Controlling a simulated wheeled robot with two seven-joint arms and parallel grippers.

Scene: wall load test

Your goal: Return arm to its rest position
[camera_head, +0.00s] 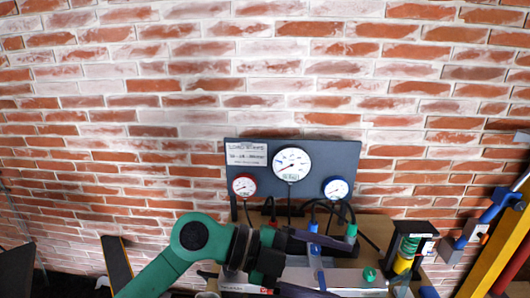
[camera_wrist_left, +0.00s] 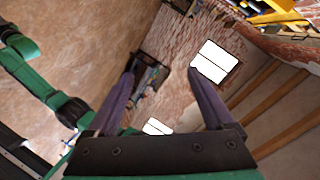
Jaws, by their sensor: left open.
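My left arm, green with a dark wrist, comes in from the bottom left of the head view. Its left gripper (camera_head: 345,268) points right, low in front of the bench below the gauge panel. In the left wrist view the two purple-grey fingers of the gripper (camera_wrist_left: 162,70) stand wide apart with nothing between them. Green and black links of my own body show at the left of that view. My right gripper is not seen in either view.
A dark panel (camera_head: 300,153) with three round gauges stands against the brick wall (camera_head: 120,100). A workbench below it holds hoses, a blue fitting and a green-yellow cylinder (camera_head: 405,254). A yellow beam (camera_head: 495,255) and blue tool stand at right. The upper wall area is clear.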

